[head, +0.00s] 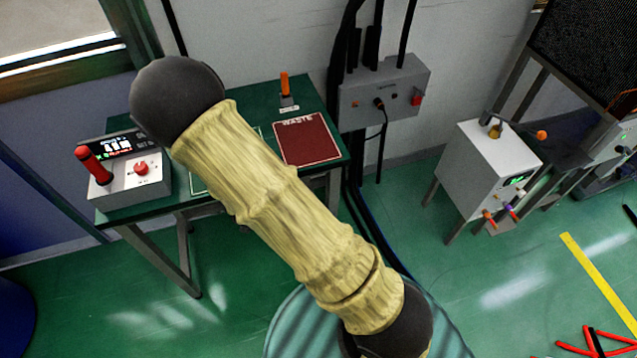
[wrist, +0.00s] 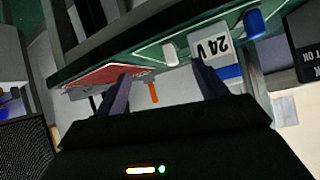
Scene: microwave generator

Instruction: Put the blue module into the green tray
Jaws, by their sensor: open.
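My gripper (wrist: 161,73) shows in the wrist view with its two dark fingers apart and nothing between them. My arm hides it in the head view. A blue rounded piece (wrist: 255,22), which looks like the blue module, is on the green table beyond the fingers, at the upper right of the wrist view. A white block (wrist: 211,44) marked "24 V", with a blue band, is nearer the right finger. A white rounded piece (wrist: 170,55) is between them and the red mat. White outlines mark the green surface; I cannot tell which part is the green tray.
The green table (head: 262,97) carries a red WASTE mat (head: 306,139), an orange-handled device (head: 286,95) and a grey control box (head: 130,178) with a red lever. A grey wall box (head: 385,92) with cables is behind. A white machine (head: 484,170) stands right.

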